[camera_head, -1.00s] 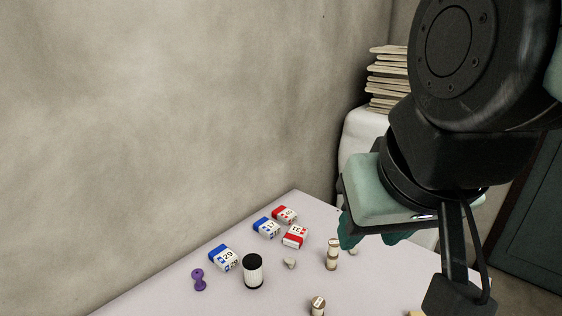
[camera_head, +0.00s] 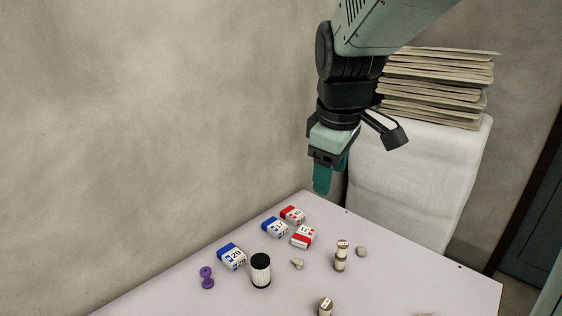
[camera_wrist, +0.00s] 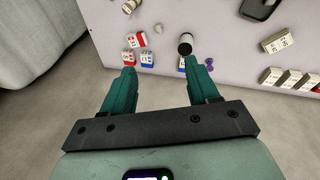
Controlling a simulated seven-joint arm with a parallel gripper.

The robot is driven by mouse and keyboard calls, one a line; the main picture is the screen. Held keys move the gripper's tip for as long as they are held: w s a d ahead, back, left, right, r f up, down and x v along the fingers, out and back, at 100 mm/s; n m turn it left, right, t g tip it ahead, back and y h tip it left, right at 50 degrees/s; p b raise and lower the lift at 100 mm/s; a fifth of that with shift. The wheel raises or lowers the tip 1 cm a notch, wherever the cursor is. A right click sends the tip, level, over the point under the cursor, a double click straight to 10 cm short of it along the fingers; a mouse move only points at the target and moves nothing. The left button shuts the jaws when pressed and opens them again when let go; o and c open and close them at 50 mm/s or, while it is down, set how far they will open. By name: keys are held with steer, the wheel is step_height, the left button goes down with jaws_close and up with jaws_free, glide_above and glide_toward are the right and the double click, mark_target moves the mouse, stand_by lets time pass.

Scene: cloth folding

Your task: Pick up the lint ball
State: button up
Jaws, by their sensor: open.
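One lump (camera_head: 297,263) is between the black-capped jar and the red-and-white boxes. A pale lump (camera_wrist: 159,28) also shows in the wrist view. My gripper (camera_head: 323,182) is raised above the table's far side, apart from both lumps. In the wrist view my gripper's teal fingers (camera_wrist: 160,68) are spread and empty.
A black-capped white jar (camera_head: 261,272), a purple dumbbell-shaped item (camera_head: 207,278), blue-and-white boxes (camera_head: 232,257) and red-and-white boxes (camera_head: 304,237) crowd the left. Labelled bottles (camera_head: 341,257) stand to the right. Folded cloths (camera_head: 435,90) are stacked on a white-covered stand (camera_head: 415,165) behind.

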steer(key=w+f+n+g, duration=0.1)
steer(key=w+f+n, duration=0.3)
steer(key=w+f, duration=0.25)
steer(key=n+g, duration=0.2)
steer(key=n, duration=0.8)
glide_above(298, 260)
steer(key=f, duration=2.8)
steer(key=shift+s+f, duration=0.25)
steer(key=shift+s, duration=0.1)
steer(key=shift+w+f, duration=0.15)
steer(key=shift+f, duration=1.35)
steer(key=shift+w+f, duration=0.15)
steer(key=shift+f, duration=1.3)
jaws_close()
